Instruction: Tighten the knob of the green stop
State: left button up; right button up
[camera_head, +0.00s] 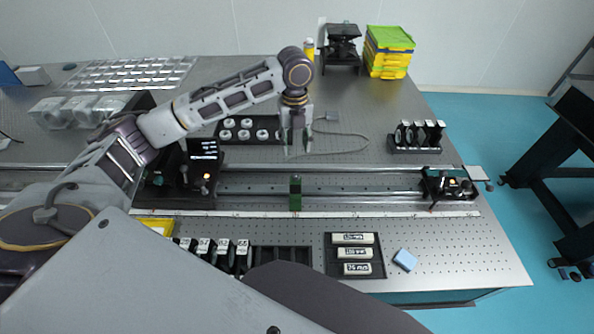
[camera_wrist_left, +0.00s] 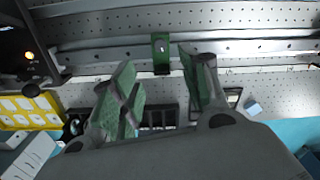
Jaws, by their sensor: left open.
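The green stop (camera_head: 295,192) stands on the rail (camera_head: 340,194) near the middle of the table. In the left wrist view the green stop (camera_wrist_left: 161,54) shows between and beyond the fingertips, with a small light spot on its face; I cannot make out its knob clearly. My left gripper (camera_head: 296,150) hangs behind the stop, on the far side of the rail, pointing down, open and empty. Its green-padded fingers (camera_wrist_left: 160,80) are spread apart in the left wrist view and do not touch the stop. My right gripper is not in view.
A dark device with a lit screen (camera_head: 203,150) sits at the rail's left, and a black carriage (camera_head: 450,185) at its right. A tray of white-topped parts (camera_head: 247,130) and a cable (camera_head: 345,137) lie behind. A labelled box (camera_head: 355,256) and blue block (camera_head: 405,259) lie in front.

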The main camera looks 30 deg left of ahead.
pick_arm(q)
send_near(295, 175)
notch_tip(295, 175, down, 7)
jog(key=shift+d+f, duration=0.1)
jog(key=shift+f, duration=0.9)
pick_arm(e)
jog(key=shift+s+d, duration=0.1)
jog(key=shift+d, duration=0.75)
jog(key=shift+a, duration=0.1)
